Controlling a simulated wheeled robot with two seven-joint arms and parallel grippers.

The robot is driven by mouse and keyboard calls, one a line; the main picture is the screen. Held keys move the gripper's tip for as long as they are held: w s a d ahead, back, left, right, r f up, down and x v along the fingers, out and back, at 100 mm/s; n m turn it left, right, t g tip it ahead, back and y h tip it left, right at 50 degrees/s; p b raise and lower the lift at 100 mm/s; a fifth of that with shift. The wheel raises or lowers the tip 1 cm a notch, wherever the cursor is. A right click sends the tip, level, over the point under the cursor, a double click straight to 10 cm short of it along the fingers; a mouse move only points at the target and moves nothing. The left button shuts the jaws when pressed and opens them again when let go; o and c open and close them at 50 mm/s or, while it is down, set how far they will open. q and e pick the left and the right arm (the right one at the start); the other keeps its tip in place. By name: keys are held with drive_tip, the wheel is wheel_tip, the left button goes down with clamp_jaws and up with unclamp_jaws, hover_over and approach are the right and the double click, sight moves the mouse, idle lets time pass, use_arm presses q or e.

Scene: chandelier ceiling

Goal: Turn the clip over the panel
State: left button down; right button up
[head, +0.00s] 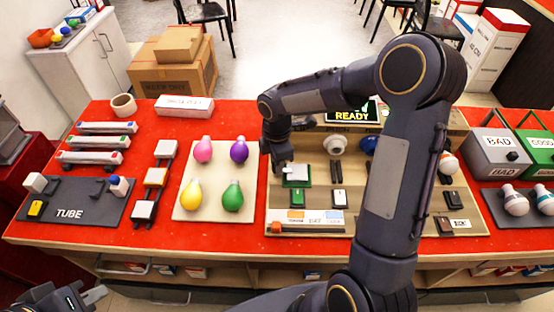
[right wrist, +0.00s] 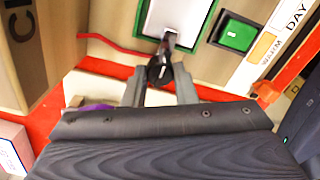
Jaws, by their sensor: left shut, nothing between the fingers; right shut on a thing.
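A white square panel (head: 296,172) with a green edge sits on the tan board, left of its middle. It shows in the right wrist view (right wrist: 180,18) at the top. A small dark clip (right wrist: 160,72) stands at the panel's near edge there, its narrow end reaching to the panel. My right gripper (head: 282,163) is at the panel's left edge in the head view. In the wrist view its fingers (right wrist: 160,88) are shut on the clip. The clip is mostly hidden in the head view. My left gripper (head: 95,295) is shut and empty at the bottom left.
A green rocker switch (right wrist: 237,34) is beside the panel. Coloured bulbs (head: 232,196) stand on a pale tray (head: 212,214) to the left. A READY display (head: 352,112) is behind. My right arm hides part of the board (head: 262,222). BAD and GOOD boxes stand right.

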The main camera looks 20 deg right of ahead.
drive_tip(key=shift+r, duration=0.1)
idle(0.4)
drive_tip(key=o, duration=1)
wheel_tip(320, 180, up, 7)
drive_tip(key=shift+r, duration=0.35)
